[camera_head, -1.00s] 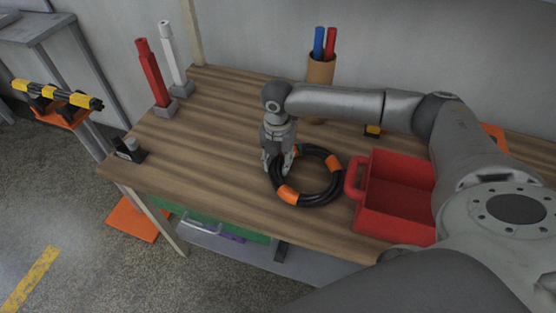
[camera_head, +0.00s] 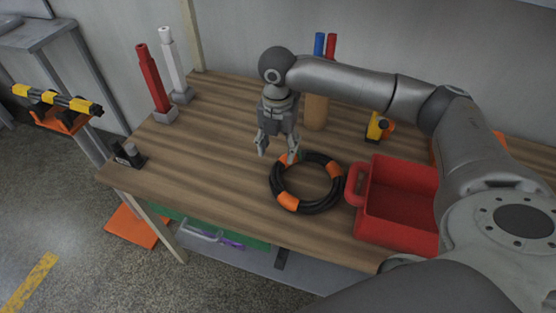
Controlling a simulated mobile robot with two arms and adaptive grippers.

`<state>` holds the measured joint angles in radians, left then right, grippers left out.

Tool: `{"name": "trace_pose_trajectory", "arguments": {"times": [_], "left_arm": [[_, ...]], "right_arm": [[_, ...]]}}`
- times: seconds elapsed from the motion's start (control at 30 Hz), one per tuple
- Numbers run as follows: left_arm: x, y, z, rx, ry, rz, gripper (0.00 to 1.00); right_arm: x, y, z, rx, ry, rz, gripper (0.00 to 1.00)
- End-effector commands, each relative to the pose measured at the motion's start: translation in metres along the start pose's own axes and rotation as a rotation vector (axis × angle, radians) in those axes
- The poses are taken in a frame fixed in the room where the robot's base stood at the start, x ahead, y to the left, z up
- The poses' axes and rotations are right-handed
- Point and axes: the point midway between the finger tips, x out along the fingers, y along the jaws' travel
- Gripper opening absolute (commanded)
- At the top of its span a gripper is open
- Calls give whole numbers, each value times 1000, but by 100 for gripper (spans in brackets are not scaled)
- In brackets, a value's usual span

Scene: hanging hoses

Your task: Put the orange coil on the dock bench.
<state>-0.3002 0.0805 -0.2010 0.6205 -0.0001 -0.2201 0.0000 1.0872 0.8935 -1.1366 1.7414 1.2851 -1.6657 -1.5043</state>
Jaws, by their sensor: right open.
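The coil (camera_head: 320,204) is a black hose ring with orange bands. It lies flat on the wooden bench (camera_head: 215,165), left of the red bin. My right gripper (camera_head: 277,154) is open and empty, pointing down just above the coil's far left side. One finger overlaps the coil's edge in the picture, and I see no grip on it. My left gripper is not in view.
A red bin (camera_head: 398,240) with a handle stands right of the coil. A red post (camera_head: 153,78) and a white post (camera_head: 174,62) stand at the back left. A brown holder (camera_head: 316,112) with blue and red sticks and a yellow tool (camera_head: 376,126) are behind.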

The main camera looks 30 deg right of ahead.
Motion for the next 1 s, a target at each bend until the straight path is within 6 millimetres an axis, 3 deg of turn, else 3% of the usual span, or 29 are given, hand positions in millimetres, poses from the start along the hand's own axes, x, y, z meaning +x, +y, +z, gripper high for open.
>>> {"name": "trace_pose_trajectory", "arguments": {"times": [0.1, 0.3, 1.0], "left_arm": [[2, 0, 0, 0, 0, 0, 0], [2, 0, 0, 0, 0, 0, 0], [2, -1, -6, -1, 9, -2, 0]], "right_arm": [[-20, 0, 0, -1, -1, 2, 55], [-35, 0, 0, 0, 0, 0, 55], [-35, 0, 0, 0, 1, -1, 55]]}}
